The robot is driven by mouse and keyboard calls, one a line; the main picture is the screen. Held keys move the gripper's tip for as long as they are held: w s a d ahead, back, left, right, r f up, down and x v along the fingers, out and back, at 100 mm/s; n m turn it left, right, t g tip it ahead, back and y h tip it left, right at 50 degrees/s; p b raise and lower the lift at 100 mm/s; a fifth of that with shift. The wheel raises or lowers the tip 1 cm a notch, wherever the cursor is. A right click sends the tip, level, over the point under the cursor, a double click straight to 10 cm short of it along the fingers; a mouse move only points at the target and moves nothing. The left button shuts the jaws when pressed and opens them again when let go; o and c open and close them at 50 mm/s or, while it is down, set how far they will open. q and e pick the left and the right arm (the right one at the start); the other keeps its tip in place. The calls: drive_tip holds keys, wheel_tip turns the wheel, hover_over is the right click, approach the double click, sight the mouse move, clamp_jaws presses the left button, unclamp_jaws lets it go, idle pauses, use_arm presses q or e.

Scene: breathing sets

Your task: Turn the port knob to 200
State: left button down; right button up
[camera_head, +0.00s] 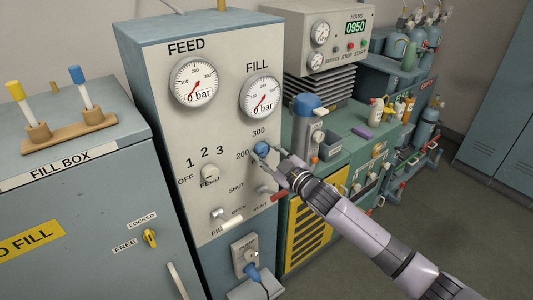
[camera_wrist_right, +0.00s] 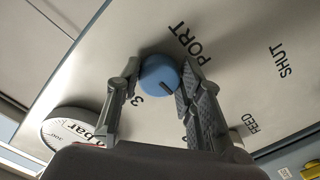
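The blue port knob (camera_head: 262,148) sits on the pale panel of the tall cabinet, with "200" printed to its left and "300" above it. In the right wrist view the knob (camera_wrist_right: 158,72) shows a short dark line low on its face; what it points to is hidden by a finger. "PORT" is readable beside it. My right gripper (camera_head: 266,153) is at the panel, its two fingers on either side of the knob. The fingers look spread, with small gaps; contact is hard to judge. My left gripper is in neither view.
Above are the FEED gauge (camera_head: 194,82) and FILL gauge (camera_head: 262,96). A feed selector knob (camera_head: 209,171) is to the left. A green bench (camera_head: 345,140) stands to the right.

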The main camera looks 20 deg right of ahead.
drive_tip(key=o, duration=0.4)
drive_tip(key=shift+o, duration=0.2)
drive_tip(key=v, duration=1.2)
